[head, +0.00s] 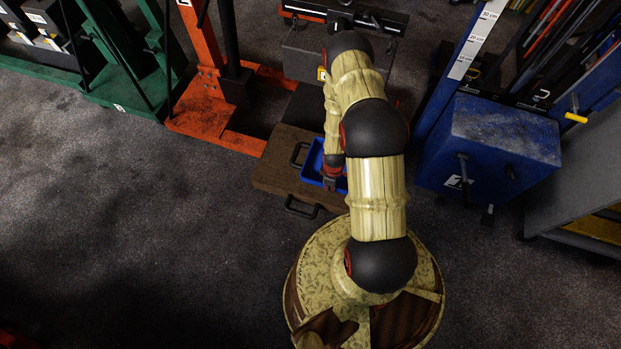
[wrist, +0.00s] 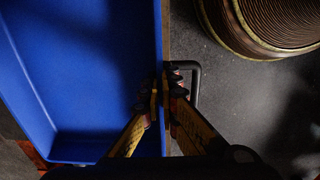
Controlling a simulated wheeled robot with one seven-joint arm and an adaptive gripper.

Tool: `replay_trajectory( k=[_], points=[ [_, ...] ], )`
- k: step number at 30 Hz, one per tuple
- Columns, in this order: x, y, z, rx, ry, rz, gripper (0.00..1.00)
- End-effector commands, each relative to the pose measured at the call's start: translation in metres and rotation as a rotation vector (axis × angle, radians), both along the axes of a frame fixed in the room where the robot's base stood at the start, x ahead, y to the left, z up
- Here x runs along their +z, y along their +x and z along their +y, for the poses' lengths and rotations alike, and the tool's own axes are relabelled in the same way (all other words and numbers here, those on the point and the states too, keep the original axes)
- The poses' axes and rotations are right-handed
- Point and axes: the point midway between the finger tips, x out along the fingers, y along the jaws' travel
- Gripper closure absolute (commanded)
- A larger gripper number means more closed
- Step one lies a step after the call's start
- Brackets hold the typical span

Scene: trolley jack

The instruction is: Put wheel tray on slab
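The blue wheel tray (head: 312,163) is over the brown slab (head: 272,170), left of my forearm in the head view. In the wrist view the tray (wrist: 80,70) fills the left side, and its visible inside is empty. My gripper (head: 330,184) is at the tray's near right side. In the wrist view my gripper's fingertips (wrist: 164,88) are on both sides of the tray's wall, closed on it. A thin strip of the slab shows beside that wall. I cannot tell whether the tray rests on the slab or hangs just above it. My arm hides part of both.
Black handles (head: 301,207) stick out of the slab's sides. An orange jack frame (head: 205,112) stands behind left, a dark box (head: 305,62) behind, and a blue block (head: 500,140) at right. Grey floor (head: 130,220) on the left is free.

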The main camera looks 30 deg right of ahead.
Motion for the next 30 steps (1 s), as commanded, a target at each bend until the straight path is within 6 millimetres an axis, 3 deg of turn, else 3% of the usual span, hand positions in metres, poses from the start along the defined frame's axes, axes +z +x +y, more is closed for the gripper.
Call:
replay_trajectory(
  k=[9,15,30],
  points=[
    [-0.034,0.066,0.029,0.003,0.000,-0.003,1.00],
    [-0.067,0.087,0.039,0.000,0.000,0.000,1.00],
    [-0.087,0.104,0.046,0.001,0.000,0.000,1.00]
  ],
)
